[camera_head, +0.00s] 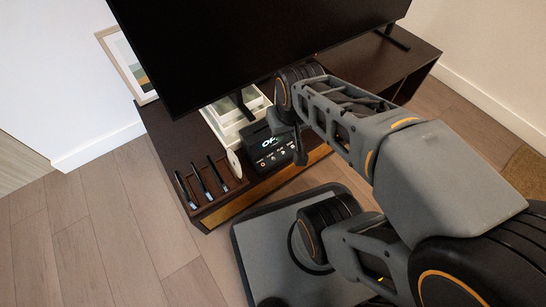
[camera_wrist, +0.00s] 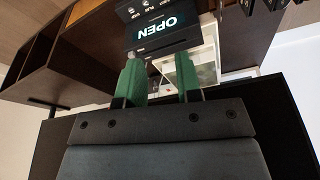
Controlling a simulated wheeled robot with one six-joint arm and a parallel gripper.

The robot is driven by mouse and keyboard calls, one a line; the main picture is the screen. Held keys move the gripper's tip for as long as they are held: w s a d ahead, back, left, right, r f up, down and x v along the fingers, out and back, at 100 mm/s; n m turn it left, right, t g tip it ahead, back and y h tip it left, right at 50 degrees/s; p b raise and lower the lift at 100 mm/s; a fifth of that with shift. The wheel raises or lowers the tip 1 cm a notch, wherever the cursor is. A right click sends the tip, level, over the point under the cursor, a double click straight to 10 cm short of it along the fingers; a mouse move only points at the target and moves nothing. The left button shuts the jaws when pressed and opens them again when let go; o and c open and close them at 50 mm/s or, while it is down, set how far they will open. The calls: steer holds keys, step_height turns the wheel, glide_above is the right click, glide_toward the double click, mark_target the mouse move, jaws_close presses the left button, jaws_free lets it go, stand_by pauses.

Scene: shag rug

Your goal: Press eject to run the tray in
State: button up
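The player (camera_head: 268,150) is a small black box on the cabinet, with a lit display and a row of small labelled buttons (camera_head: 272,159) along its near edge. In the wrist view the player (camera_wrist: 160,30) shows OPEN on its display, with some buttons (camera_wrist: 135,11) at the top edge of the picture. A dark slab (camera_wrist: 160,50) beside the display may be the tray; I cannot tell. My gripper (camera_head: 286,136) is over the player and hides part of it. In the wrist view the green fingers of my gripper (camera_wrist: 158,62) stand apart with nothing between them.
A white box (camera_head: 226,122) stands left of the player. A large black screen (camera_head: 240,45) rises behind. A framed picture (camera_head: 125,62) leans on the wall.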

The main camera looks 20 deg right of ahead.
jaws_close()
stand_by(1.6)
